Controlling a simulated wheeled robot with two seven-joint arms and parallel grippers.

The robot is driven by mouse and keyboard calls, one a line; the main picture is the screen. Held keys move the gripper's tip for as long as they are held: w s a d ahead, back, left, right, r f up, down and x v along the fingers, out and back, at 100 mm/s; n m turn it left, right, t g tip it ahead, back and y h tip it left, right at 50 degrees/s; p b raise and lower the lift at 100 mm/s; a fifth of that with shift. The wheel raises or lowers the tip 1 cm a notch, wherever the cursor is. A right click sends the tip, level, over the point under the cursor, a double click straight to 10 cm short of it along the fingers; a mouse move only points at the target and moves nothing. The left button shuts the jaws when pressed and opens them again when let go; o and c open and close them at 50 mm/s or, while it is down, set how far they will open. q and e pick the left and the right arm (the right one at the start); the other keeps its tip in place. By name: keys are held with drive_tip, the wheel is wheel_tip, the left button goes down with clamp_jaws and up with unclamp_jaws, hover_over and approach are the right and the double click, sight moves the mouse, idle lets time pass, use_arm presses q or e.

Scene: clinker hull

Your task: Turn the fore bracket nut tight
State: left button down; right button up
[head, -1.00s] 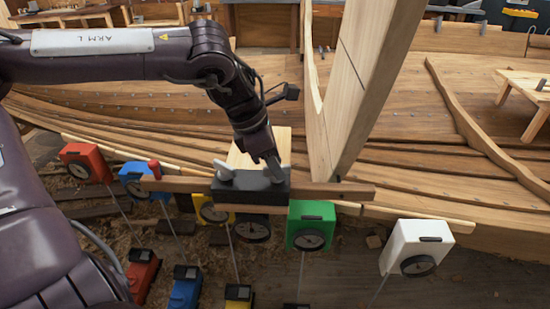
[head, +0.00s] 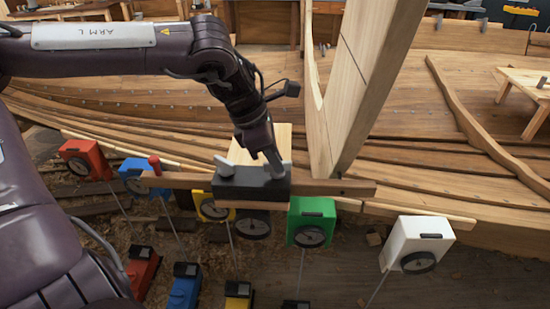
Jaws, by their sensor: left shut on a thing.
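A black bracket (head: 250,185) is set across a wooden bar at the hull's near edge, with a pale wood block behind it. It carries two grey winged nuts. The left nut (head: 223,166) stands clear, its wings slanted. My left gripper (head: 272,158) points down at the bracket's right end and is shut on the right nut (head: 285,168), which it partly hides. I cannot tell from the picture which end is fore. My right gripper is out of view.
A tall wooden post (head: 358,95) rises close to the right of my left gripper. Below the bar hang boxes with dials, among them a green box (head: 309,212) and a white box (head: 415,240).

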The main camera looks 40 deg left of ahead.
use_arm(q)
drive_tip(key=m+b, duration=0.1)
drive_tip(key=m, duration=0.2)
drive_tip(key=shift+w+a+g+h, duration=0.1)
drive_tip(key=shift+w+g+h, duration=0.05)
drive_tip(key=shift+g+h, duration=0.2)
drive_tip(key=m+g, duration=0.1)
drive_tip(key=m, duration=0.2)
drive_tip(key=shift+m+g+b, duration=0.25)
drive_tip(key=shift+m+b, duration=0.05)
drive_tip(key=shift+b, duration=0.05)
drive_tip(key=shift+w+m, duration=0.1)
drive_tip(key=shift+m, duration=0.5)
drive_tip(key=shift+g, duration=0.3)
drive_tip(key=shift+r, duration=0.1)
drive_tip(key=c, duration=1.5)
unclamp_jaws()
